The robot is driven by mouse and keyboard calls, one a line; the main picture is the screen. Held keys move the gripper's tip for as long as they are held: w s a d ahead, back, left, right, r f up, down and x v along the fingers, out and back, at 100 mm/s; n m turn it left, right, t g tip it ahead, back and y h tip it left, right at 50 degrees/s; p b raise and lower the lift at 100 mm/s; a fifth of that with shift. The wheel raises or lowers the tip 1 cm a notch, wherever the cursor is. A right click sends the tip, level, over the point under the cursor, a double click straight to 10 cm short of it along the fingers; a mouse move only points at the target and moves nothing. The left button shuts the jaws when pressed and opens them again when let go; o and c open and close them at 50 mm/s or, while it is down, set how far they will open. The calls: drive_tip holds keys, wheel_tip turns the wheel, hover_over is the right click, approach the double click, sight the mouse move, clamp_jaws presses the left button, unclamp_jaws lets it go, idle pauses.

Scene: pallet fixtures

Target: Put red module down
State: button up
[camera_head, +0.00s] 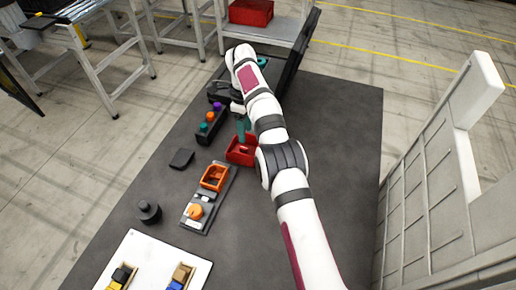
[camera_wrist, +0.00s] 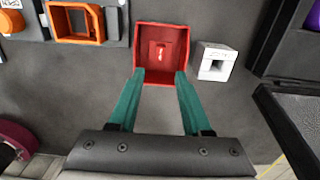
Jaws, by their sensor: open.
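The red module (camera_head: 241,152) is an open-topped red box on the dark table, right of the grey fixture plate. In the wrist view the red module (camera_wrist: 183,40) shows its hollow inside with a small raised part on its floor. My gripper (camera_wrist: 160,76) has green fingers, spread apart, with their tips at the near wall of the module. In the head view my gripper (camera_head: 243,132) is just behind the module and partly hidden by my arm. I cannot tell whether the fingertips touch the module.
A white block (camera_wrist: 214,62) with a square hole stands close right of the module. An orange open frame (camera_head: 214,178) and an orange round piece (camera_head: 195,211) sit on the grey plate (camera_head: 222,193). A black rack (camera_head: 207,134) holds coloured knobs. The table's right side (camera_head: 345,150) is clear.

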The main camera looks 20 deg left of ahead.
drive_tip(key=d+r+n, duration=0.3)
drive_tip(key=d+r, duration=0.6)
drive_tip(key=r, duration=0.1)
drive_tip(key=s+d+r+n+y, duration=0.1)
drive_tip(key=s+d+r+n, duration=0.2)
drive_tip(key=s+d+r, duration=0.65)
drive_tip(key=s+d+f+n, duration=0.2)
drive_tip(key=s+d, duration=0.1)
drive_tip(key=s, duration=0.5)
drive_tip(key=s+d+f+n, duration=0.2)
drive_tip(key=s+d+f, duration=0.1)
drive_tip(key=s, duration=0.6)
drive_tip(key=s+d+f+n, duration=0.2)
drive_tip(key=s+d, duration=0.2)
drive_tip(key=s, duration=0.4)
drive_tip(key=shift+s+d+f+y, duration=0.15)
drive_tip(key=shift+s+d+y, duration=0.05)
drive_tip(key=shift+s+y, duration=0.2)
drive_tip(key=shift+w, duration=0.1)
